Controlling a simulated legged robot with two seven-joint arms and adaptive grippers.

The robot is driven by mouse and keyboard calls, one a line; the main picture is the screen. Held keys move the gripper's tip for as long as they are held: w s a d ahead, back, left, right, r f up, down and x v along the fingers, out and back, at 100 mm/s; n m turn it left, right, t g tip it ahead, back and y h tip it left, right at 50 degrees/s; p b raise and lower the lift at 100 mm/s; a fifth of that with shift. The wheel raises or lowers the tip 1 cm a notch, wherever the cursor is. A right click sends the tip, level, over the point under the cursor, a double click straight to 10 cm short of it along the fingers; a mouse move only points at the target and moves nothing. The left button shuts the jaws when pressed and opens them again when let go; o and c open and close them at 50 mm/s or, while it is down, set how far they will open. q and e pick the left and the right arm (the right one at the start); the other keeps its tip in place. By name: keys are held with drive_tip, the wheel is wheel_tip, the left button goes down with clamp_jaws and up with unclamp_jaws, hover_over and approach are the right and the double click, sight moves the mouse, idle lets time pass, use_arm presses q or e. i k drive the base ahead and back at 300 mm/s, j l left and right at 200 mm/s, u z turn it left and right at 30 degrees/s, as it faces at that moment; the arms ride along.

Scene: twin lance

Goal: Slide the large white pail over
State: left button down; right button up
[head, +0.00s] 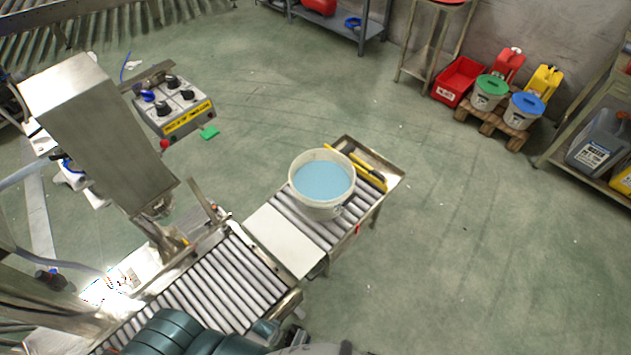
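The large white pail (320,206) stands upright and open on the far roller section (290,212) of a conveyor, near the middle of the head view. Pale blue contents show inside it, below the rim. A flat white plate (284,240) lies on the near side of the pail, between the far rollers and the near rollers (230,278). Neither of my grippers can be made out in the head view, and nothing is seen touching the pail.
A yellow and black tool (362,172) lies at the conveyor's far end, close behind the pail. A tall metal machine (100,130) and a control box (175,105) stand left. Lidded pails (489,92) and jugs sit far right. Open floor lies right of the conveyor.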

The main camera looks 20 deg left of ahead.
sight(319, 177)
drive_tip(key=i+l+u, duration=0.1)
drive_tip(key=u, duration=0.3)
drive_tip(key=i+l+u, duration=0.1)
drive_tip(key=l+u, duration=0.25)
